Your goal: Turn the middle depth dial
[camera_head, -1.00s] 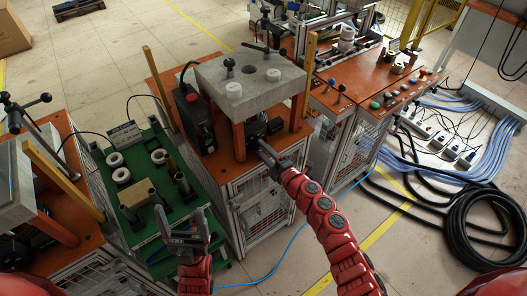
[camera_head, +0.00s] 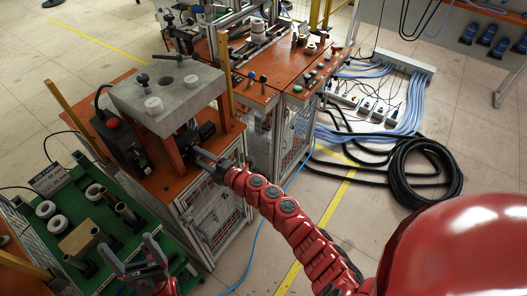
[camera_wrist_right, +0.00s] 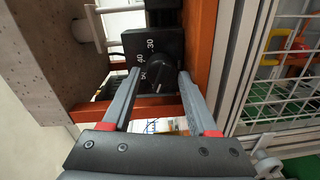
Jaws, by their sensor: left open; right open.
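The depth dial is a black block with white numbers 30, 40 and 50 and a round black knob (camera_wrist_right: 154,76) in the right wrist view. In the head view a dark unit (camera_head: 194,137) sits under the grey slab of the middle machine. My right gripper (camera_wrist_right: 159,84) is open, with one fingertip on each side of the knob. A gap shows on each side, but I cannot tell how deep the tips reach. In the head view my right gripper (camera_head: 207,161) is at the front of this machine. My left gripper (camera_head: 132,262) is open and empty above the green table.
The grey slab (camera_head: 167,97) stands on orange posts close above and beside the dial. A green table (camera_head: 100,222) with white rings and dark cylinders is at the left. Black cable coils (camera_head: 424,173) lie on the floor.

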